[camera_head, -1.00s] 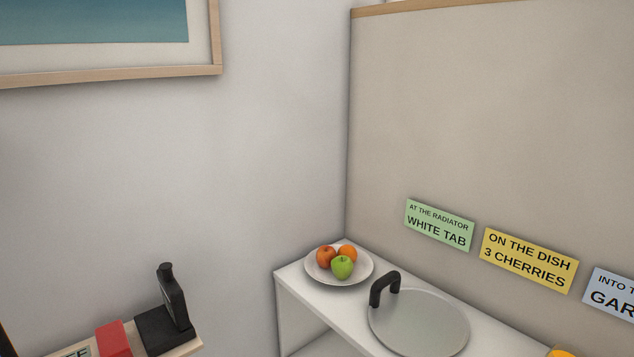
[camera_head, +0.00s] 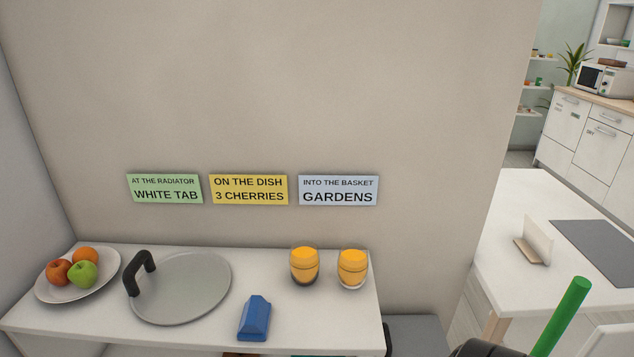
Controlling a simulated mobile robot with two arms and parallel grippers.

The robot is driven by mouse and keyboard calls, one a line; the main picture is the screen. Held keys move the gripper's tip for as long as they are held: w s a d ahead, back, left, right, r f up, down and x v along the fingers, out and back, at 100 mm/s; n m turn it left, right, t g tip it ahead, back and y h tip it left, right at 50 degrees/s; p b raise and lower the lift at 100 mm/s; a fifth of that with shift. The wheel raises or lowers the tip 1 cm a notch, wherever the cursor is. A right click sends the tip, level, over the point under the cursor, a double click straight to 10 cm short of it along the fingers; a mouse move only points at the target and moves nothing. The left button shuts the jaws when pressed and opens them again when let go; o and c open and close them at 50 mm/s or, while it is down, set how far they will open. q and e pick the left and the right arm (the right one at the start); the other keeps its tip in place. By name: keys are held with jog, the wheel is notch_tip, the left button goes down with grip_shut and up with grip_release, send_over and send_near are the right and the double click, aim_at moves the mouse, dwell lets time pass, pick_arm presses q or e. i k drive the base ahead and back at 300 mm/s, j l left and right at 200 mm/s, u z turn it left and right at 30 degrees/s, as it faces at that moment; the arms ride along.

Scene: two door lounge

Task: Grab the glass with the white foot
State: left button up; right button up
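Two glasses with orange contents stand side by side near the right end of the white shelf top (camera_head: 290,325). The right glass (camera_head: 352,268) has a pale, white-looking foot. The left glass (camera_head: 305,265) has a dark foot. They stand close together with a narrow gap between them. Neither of my grippers is recognisable in the head view, and nothing touches the glasses.
A blue block-like object (camera_head: 254,319) lies in front of the glasses. A round grey lid (camera_head: 190,288) with a black handle and a fruit plate (camera_head: 46,292) are left. A green rod (camera_head: 562,316) and a dark rounded part (camera_head: 485,348) show lower right.

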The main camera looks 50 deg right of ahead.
aim_at(353, 267)
jog(key=z, duration=1.75)
jog(key=l, duration=0.55)
jog(key=i+l, duration=0.1)
jog(key=l, duration=0.45)
jog(key=i+l, duration=0.1)
jog(key=l, duration=0.45)
jog(key=k+z, duration=0.05)
